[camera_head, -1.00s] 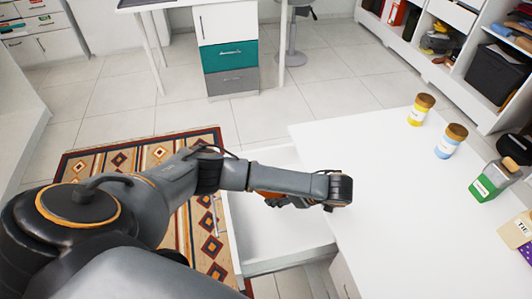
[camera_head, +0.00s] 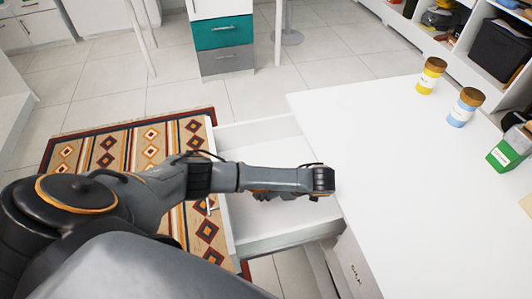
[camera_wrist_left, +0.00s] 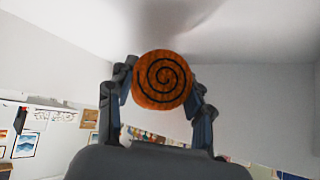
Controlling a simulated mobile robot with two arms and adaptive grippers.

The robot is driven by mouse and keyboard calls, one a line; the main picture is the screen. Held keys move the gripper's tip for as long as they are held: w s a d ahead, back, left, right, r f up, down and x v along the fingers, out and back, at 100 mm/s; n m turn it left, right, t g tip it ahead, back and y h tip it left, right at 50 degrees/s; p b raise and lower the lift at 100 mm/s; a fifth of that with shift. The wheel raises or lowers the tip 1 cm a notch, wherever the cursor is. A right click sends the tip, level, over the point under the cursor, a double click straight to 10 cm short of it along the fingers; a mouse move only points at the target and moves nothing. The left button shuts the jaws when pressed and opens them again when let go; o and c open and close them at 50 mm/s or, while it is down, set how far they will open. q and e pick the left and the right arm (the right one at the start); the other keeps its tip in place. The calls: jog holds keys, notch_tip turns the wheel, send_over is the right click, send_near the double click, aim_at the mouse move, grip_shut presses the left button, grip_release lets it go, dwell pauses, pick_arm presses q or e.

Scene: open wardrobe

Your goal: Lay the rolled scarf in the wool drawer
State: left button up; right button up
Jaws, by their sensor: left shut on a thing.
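The rolled scarf (camera_wrist_left: 162,80) shows end-on in the left wrist view as an orange disc with a black spiral. My left gripper (camera_wrist_left: 160,92) is shut on it, with one finger on each side. In the head view my left gripper (camera_head: 272,196) is mostly hidden under its own arm, above the open white drawer (camera_head: 262,134). The scarf is almost wholly hidden there. The drawer's visible inside is bare and white. I cannot read a wool label on it. My right gripper is not in view.
The white counter (camera_head: 400,180) lies right of the drawer. A patterned rug (camera_head: 130,155) lies left. Small dark lettering marks a front below the counter.

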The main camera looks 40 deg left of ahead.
pick_arm(q)
notch_tip(320, 180, down, 4)
jog(key=shift+f+b, duration=0.1)
jog(key=shift+b, duration=0.3)
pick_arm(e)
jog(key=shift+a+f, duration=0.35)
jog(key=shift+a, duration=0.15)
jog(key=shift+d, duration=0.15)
pick_arm(q)
jog(key=o, duration=1.1)
jog(key=shift+o, duration=0.2)
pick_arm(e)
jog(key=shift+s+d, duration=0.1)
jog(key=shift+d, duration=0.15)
pick_arm(q)
jog(key=p+v, duration=0.1)
jog(key=v, duration=0.6)
jog(key=shift+d+r+p, duration=0.2)
jog(key=shift+r+p, duration=0.15)
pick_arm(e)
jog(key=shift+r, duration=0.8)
